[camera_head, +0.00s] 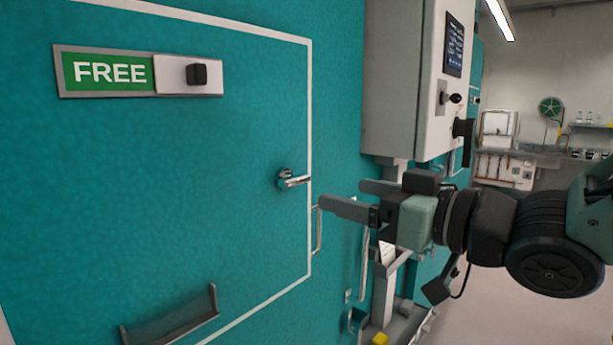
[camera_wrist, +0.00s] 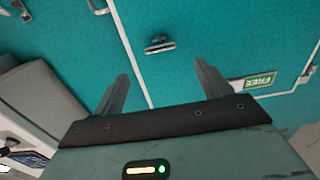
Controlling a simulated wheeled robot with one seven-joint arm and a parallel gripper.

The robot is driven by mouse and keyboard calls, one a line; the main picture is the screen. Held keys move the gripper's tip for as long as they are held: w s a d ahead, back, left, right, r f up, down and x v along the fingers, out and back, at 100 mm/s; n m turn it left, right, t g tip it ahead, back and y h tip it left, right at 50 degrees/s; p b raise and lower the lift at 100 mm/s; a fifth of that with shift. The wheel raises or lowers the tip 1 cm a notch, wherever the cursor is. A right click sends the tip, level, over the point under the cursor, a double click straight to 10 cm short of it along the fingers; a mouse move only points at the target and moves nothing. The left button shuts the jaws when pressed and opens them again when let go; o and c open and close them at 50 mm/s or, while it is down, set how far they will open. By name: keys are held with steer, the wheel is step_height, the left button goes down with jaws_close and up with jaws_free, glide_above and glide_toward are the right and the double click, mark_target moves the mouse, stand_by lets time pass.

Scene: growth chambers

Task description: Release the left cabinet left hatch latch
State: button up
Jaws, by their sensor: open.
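The hatch latch (camera_head: 293,180) is a small metal lever on a round dark base, near the right edge of a teal hatch outlined in white (camera_head: 240,130). It lies about level, its free end pointing right to the white line. In the wrist view the latch (camera_wrist: 159,45) shows beyond and between my fingertips. My gripper (camera_head: 341,193) is open and empty, right of the latch and apart from it. Both fingers also show in the wrist view (camera_wrist: 161,72), spread wide. Which cabinet this is cannot be told from any label.
A green FREE sign (camera_head: 110,72) with a sliding black knob is on the hatch. A dark metal ledge (camera_head: 170,318) juts out below. A vertical handle (camera_head: 318,230) stands right of the hatch. A grey control box (camera_head: 405,80) projects above my gripper. Open floor lies at right.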

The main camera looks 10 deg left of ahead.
mark_target(300, 182)
steer(key=p+x, duration=0.2)
steer(key=x, duration=0.7)
steer(key=shift+w+a+p, duration=0.1)
steer(key=shift+a+p, duration=0.1)
steer(key=shift+p, duration=0.1)
steer(key=c, duration=1)
